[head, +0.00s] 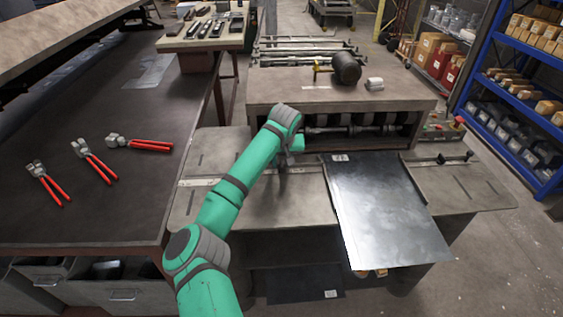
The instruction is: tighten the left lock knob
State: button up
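The forming machine (320,97) stands ahead of me with a flat work table (215,160) in front of it. My green arm reaches over the left part of this table. My gripper (283,168) points down at the table just left of the metal sheet, partly behind my own wrist. Its fingers are dark and small, so I cannot tell whether they are open or shut. I cannot make out the left lock knob; the gripper and wrist cover that area. A pale guide strip (197,183) runs along the table left of the gripper. A dark knob (469,155) shows at the right end.
A shiny metal sheet (385,205) lies on the table right of my gripper and overhangs its front edge. Several red-handled pliers (150,146) lie on the dark bench (120,215) at left. A blue shelf rack (500,85) stands at right.

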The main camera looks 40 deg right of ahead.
grip_shut()
dwell(0.3)
jog(key=shift+s+d+f+n, duration=0.1)
jog(key=shift+d+n, duration=0.15)
jog(key=shift+n, duration=0.35)
jog(key=n+y, duration=0.1)
jog(key=n, duration=0.3)
jog(key=shift+a+t+y, duration=0.1)
jog(key=shift+t+y, duration=0.2)
jog(key=shift+y, duration=0.1)
jog(key=shift+s+d+n+y, duration=0.15)
jog(key=shift+n+y, duration=0.55)
jog(key=shift+n, duration=1.1)
grip_release()
